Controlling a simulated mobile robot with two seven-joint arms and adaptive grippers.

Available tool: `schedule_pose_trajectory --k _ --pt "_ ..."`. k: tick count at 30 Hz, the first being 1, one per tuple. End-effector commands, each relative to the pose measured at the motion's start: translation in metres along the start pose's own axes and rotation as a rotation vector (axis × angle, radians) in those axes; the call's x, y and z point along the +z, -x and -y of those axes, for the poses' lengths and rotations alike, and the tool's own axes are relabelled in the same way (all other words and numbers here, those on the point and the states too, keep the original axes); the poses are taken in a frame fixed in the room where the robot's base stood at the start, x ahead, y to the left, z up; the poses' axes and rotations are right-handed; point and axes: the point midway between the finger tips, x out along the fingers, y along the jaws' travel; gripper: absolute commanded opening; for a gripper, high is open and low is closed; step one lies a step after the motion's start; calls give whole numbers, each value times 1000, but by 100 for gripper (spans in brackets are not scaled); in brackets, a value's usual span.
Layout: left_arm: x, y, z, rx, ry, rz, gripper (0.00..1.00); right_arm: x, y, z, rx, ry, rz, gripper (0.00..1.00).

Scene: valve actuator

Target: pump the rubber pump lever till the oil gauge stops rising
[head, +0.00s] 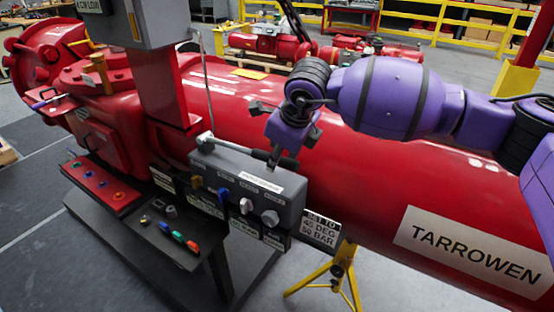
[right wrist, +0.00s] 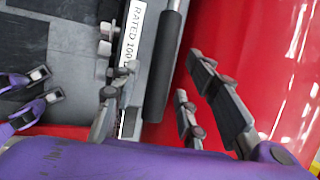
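The pump lever (head: 230,147) lies above a grey control block, a pale rod with a black rubber grip (right wrist: 166,60). My right gripper (head: 283,158) is at the grip end of the lever. In the right wrist view its fingers (right wrist: 158,98) are apart, one on each side of the grip, with visible gaps; I cannot tell the depth between them. My left gripper (right wrist: 46,84) shows only at the left edge of the right wrist view, fingers apart and empty. I cannot make out the oil gauge.
The grey block (head: 290,213) carries several coloured knobs and sits against the big red cylinder (head: 370,190). A dark bench (head: 150,235) with coloured markers stands at left. A grey box (head: 160,22) rises on a red post. A yellow stand (head: 338,272) is below the cylinder.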

Motion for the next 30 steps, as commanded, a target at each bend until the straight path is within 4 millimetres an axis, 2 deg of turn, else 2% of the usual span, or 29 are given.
schedule_pose_trajectory --k 1,6,12,17,25,28,30 --pt "-1 0 0 0 1 -1 35 1 12 1 -2 2 3 40" --pt "-1 0 0 0 2 -1 35 1 50 1 -3 2 3 40" --pt "-1 0 -1 0 2 -1 35 0 82 0 0 1 0 40" --pt "-1 0 -1 0 2 -1 35 0 92 -1 1 2 0 40" --pt "0 0 -1 0 2 -1 35 0 94 -1 1 2 0 40" --pt "3 -1 -1 0 2 4 35 3 94 -1 0 6 5 27" --pt "11 -2 -1 1 2 17 35 15 93 -5 -1 23 21 18"
